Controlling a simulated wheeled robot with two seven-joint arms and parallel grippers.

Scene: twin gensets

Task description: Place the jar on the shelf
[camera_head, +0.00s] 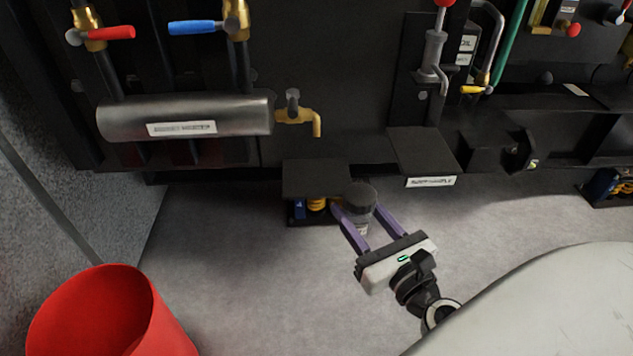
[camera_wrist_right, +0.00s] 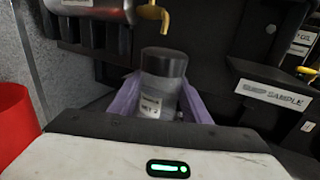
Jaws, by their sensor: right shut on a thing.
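The jar (camera_head: 360,197) is clear with a dark lid and a white label; it also shows upright in the right wrist view (camera_wrist_right: 160,88). My right gripper (camera_head: 358,211) is shut on it, with a purple finger on each side. In the head view the jar is just off the right front corner of a small black shelf (camera_head: 312,178) below a brass tap (camera_head: 300,114). I cannot tell whether they touch. A second black shelf (camera_head: 422,150) with a white label is to the right; its label reads "SUMP SAMPLE" in the right wrist view. My left gripper is not in view.
A horizontal metal cylinder (camera_head: 185,118) and valves with red and blue handles are on the dark panel above. A small black tray (camera_head: 297,220) with blue and yellow items is below the left shelf. A red bin (camera_head: 95,315) stands at lower left. Grey floor between is clear.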

